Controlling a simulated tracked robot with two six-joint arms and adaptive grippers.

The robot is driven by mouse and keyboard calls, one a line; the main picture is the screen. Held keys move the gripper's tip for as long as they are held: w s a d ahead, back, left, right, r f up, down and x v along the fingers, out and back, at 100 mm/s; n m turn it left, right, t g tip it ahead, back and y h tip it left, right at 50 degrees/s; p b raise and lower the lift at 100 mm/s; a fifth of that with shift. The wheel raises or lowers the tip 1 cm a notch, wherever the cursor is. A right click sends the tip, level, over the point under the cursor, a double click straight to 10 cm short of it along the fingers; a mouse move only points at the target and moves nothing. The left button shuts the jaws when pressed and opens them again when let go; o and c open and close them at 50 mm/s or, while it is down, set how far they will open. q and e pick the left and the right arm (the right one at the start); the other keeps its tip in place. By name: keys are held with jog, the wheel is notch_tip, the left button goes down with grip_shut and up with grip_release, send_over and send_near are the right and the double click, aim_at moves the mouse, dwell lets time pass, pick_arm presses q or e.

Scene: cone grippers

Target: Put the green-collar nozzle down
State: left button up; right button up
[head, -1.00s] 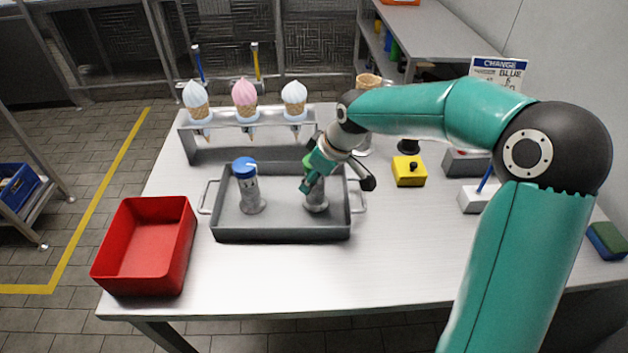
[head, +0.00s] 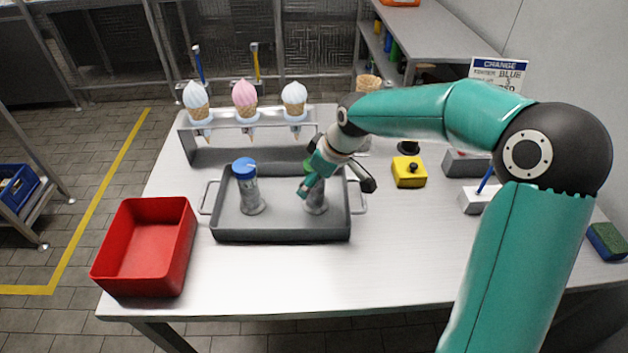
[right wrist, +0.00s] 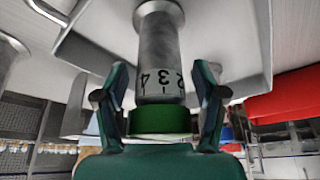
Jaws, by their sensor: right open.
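The green-collar nozzle (head: 316,201) stands upright in the right part of the grey tray (head: 284,236). In the right wrist view its grey body (right wrist: 160,60) with printed numbers and its green collar (right wrist: 160,121) show between the fingers. My right gripper (head: 308,186) is at the nozzle's upper part. Its fingers (right wrist: 159,100) stand apart on either side, with gaps to the nozzle. The gripper partly hides the collar in the head view. A blue-collar nozzle (head: 250,193) stands in the tray's left part. My left gripper is not in view.
A red bin (head: 150,245) stands left of the tray. Behind the tray is a metal rack (head: 240,150) with three ice-cream cones. A yellow block with a black knob (head: 409,172) lies to the right. The front of the table is clear.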

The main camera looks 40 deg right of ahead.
jog(key=v, duration=1.1)
jog(key=shift+r+p, duration=0.3)
jog(key=shift+r, duration=0.1)
jog(key=shift+s, duration=0.1)
